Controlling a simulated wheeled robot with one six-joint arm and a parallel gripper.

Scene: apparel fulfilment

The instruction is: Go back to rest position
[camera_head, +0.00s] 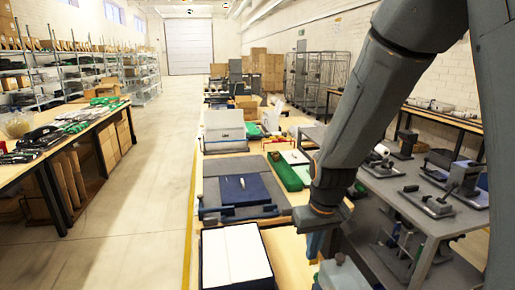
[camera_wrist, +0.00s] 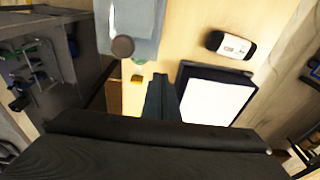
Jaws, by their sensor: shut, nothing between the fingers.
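My gripper (camera_head: 316,240) hangs at the end of my arm in the head view, pointing down over the right side of the wooden table. In the wrist view the dark fingers (camera_wrist: 161,98) are together, with nothing between them. They are beside a dark box with white contents (camera_wrist: 215,100), which lies to their right. In the head view this box (camera_head: 236,258) is at the near edge, left of my gripper. How high the fingertips are above the table is hard to tell.
A dark blue folded cloth (camera_head: 243,190) lies on a grey board beyond the box. A green tray (camera_head: 285,172) is farther back. A grey workbench with tools (camera_head: 420,195) stands at right. A black-and-white device (camera_wrist: 230,46) lies near the box. The aisle (camera_head: 140,200) at left is clear.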

